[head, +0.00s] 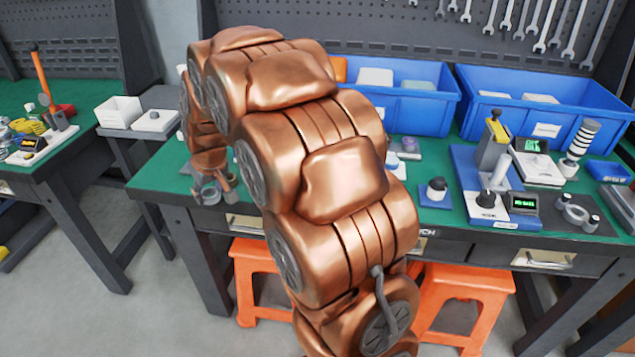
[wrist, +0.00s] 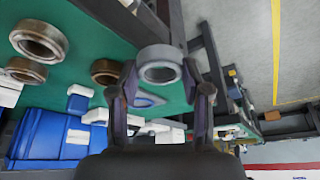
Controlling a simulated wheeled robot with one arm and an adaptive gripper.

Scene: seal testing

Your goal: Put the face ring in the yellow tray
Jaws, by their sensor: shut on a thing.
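My gripper (wrist: 160,92) is shut on a thick grey ring, the face ring (wrist: 159,53), with one finger on each side of it. The ring is at the fingertips in the wrist view, with its hole facing the camera. In the head view my gripper (head: 212,188) is at the left front edge of the green workbench, partly behind my copper arm. I cannot make out a yellow tray in either view.
Brownish rings (wrist: 39,41) lie on the green bench in the wrist view. Blue bins (head: 545,105) stand at the back of the workbench (head: 155,172). Testing devices (head: 490,205) fill its right side. A second bench (head: 75,140) stands left, across a floor gap. Orange stools (head: 470,295) are underneath.

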